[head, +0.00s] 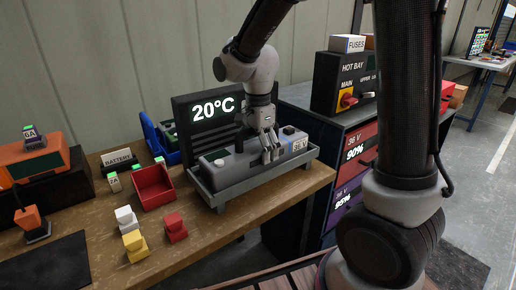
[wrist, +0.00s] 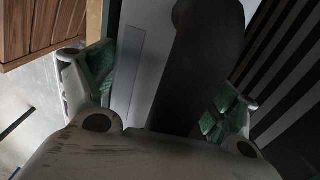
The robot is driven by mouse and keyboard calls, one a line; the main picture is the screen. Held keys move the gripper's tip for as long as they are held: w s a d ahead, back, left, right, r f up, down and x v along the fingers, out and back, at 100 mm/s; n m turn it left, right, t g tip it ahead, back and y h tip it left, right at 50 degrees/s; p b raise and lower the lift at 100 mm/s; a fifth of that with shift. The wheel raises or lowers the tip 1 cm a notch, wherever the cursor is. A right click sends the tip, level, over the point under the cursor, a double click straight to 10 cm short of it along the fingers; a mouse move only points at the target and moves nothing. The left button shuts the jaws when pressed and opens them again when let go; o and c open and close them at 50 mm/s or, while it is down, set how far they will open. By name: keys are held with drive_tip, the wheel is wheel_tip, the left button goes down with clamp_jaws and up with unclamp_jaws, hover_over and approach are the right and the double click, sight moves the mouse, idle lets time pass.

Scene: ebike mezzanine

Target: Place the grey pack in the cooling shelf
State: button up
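The grey pack (head: 233,164) is a long grey box with a dark top strip and a 36 V label at its right end. It lies level in a grey tray (head: 226,195) on the wooden bench. A dark panel (head: 181,113) reading 20°C stands behind the tray; no label names it as the cooling shelf. My gripper (head: 269,154) points down over the middle of the pack. In the wrist view its green-padded fingers (wrist: 160,92) lie along both sides of the pack (wrist: 135,60). Whether the pads press on it is unclear.
Left of the tray are a red bin (head: 153,187), a blue bin (head: 158,139) and yellow (head: 134,246), white and red blocks. A HOT BAY box (head: 342,82) tops the dark cabinet at right, which holds labelled 36 V packs. My arm hides part of the cabinet.

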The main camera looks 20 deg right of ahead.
drive_tip(key=shift+o, duration=0.2)
wheel_tip(320, 180, up, 12)
drive_tip(key=shift+r, duration=0.15)
drive_tip(key=s+d+n+t, duration=0.4)
drive_tip(key=s+d+n, duration=1)
drive_tip(key=s, duration=0.5)
drive_tip(key=shift+d+r, duration=0.4)
drive_tip(key=shift+r, duration=0.05)
